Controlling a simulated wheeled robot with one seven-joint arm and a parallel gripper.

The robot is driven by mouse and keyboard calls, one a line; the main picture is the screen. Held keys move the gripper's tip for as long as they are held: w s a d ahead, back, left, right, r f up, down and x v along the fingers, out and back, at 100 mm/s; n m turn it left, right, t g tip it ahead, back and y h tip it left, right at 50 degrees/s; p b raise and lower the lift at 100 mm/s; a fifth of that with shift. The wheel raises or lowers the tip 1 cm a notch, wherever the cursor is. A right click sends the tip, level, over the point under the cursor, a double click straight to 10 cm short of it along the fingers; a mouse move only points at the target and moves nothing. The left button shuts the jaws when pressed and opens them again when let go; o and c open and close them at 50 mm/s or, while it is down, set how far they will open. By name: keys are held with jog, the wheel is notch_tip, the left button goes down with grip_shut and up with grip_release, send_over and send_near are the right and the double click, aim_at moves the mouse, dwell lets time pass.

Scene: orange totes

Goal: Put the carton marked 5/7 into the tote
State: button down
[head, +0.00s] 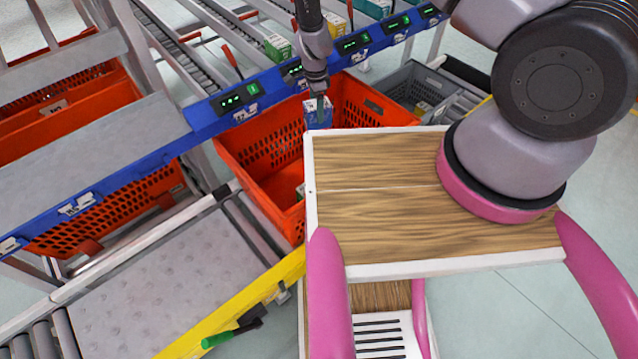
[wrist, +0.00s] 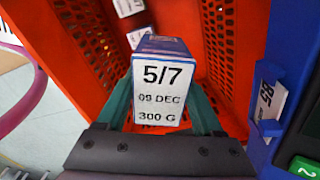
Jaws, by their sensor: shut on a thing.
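The carton marked 5/7 (wrist: 163,95) is a blue box with a white label reading 5/7, 09 DEC, 300 G. My gripper (wrist: 163,112) is shut on it, one finger on each side. In the head view the carton (head: 318,112) hangs below my gripper (head: 318,100), over the orange tote (head: 262,150). The wrist view looks past the carton down into the tote (wrist: 75,55). Whether the carton's lower end is below the tote's rim I cannot tell.
Other cartons (wrist: 143,36) lie in the tote. A blue rack edge with displays (head: 230,100) runs close along the tote's far side. A grey crate (head: 415,88) stands to the right. My wooden-topped base is in front of the tote.

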jog(key=s+a+f+m, duration=0.6)
jog(key=s+f+m, duration=0.15)
jog(key=f, duration=0.35)
jog(key=s+a+f+m, duration=0.5)
jog(key=s+f+m, duration=0.1)
jog(key=s+f, duration=0.35)
jog(key=shift+g, duration=0.3)
jog(key=shift+w+a+f, duration=0.1)
jog(key=shift+a+f, duration=0.05)
jog(key=shift+f, duration=2.65)
jog(key=shift+w+a+f, duration=0.1)
jog(key=shift+f, duration=2.7)
jog(key=shift+f, duration=0.2)
jog(key=shift+f, duration=0.15)
jog(key=shift+c, duration=0.2)
grip_release()
